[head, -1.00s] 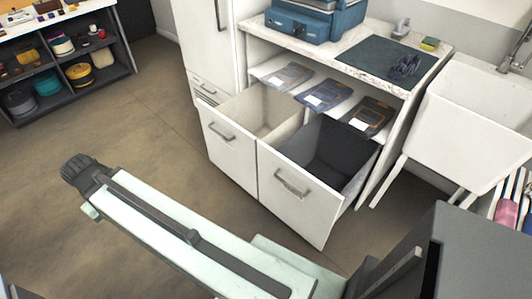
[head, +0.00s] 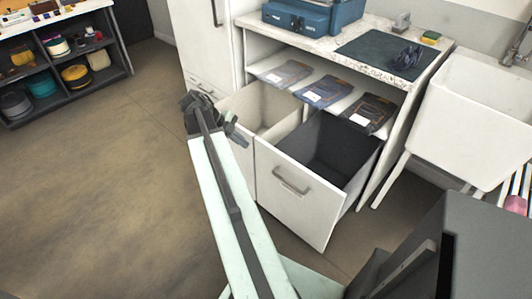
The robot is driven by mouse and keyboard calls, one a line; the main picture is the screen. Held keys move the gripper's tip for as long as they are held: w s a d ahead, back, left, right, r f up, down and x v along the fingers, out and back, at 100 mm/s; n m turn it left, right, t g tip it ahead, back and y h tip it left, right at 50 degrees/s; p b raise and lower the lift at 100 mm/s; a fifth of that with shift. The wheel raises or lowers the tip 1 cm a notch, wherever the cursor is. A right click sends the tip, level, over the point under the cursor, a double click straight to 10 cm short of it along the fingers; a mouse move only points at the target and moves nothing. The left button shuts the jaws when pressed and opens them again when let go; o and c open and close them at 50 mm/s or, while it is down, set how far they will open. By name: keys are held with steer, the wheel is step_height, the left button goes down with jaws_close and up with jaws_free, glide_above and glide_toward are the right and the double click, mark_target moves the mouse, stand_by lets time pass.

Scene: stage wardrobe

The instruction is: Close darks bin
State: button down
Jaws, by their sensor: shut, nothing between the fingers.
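The darks bin (head: 302,203) is the right-hand pull-out bin, with a white front, a grey handle (head: 290,181) and a dark inside (head: 338,148). It stands pulled out from under the counter. The light-lined bin (head: 262,112) to its left is also pulled out. My gripper (head: 198,106) is the dark end of my pale green arm. It appears in front of the light bin's left part, left of the darks bin and apart from its handle. It is shut and empty. My arm hides most of the light bin's front.
Folded dark garments (head: 325,92) lie on the shelf above the bins. The counter (head: 310,42) holds a blue case (head: 312,15) and a dark mat (head: 385,57). A white sink (head: 465,120) stands at right. Open floor (head: 90,190) lies at left.

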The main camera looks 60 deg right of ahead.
steer(key=b, duration=0.8)
glide_toward(273, 156)
step_height(273, 156, down, 4)
steer(key=s+a, duration=0.1)
steer(key=a, duration=0.2)
steer(key=d, duration=0.1)
steer(key=s+d, duration=0.1)
steer(key=d, duration=0.2)
steer(key=shift+s+d+r, duration=0.1)
steer(key=shift+s+d, duration=0.2)
steer(key=shift+w, duration=0.1)
